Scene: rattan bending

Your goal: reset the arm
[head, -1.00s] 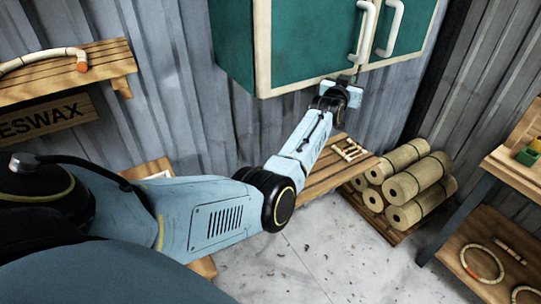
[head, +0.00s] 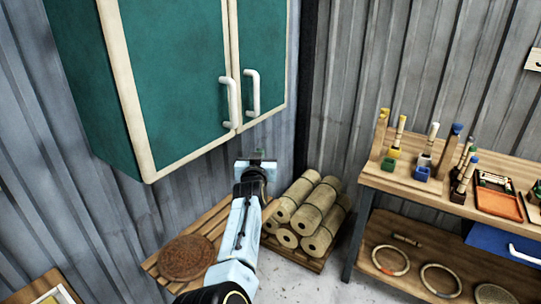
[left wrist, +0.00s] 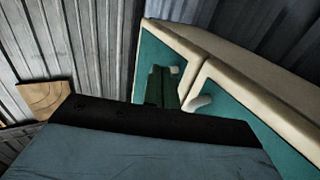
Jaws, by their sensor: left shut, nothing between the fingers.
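My left arm reaches up from the bottom of the head view. Its gripper (head: 257,162) is shut and empty, just below the lower edge of a green wall cabinet (head: 175,75) with cream framing. The cabinet's two doors look shut. Their white handles, left (head: 228,100) and right (head: 253,92), hang above the gripper, apart from it in the picture. In the left wrist view the cabinet (left wrist: 240,100) fills the right side, with my arm's blue and black housing in front, hiding part of it. My right gripper is not in view.
A slatted bench (head: 215,225) with a round brown woven disc (head: 186,258) stands below my left arm. Rattan rolls (head: 310,215) are stacked beside it. At right, a wooden workbench (head: 400,185) holds brushes and small pots, with rings on its lower shelf (head: 420,265).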

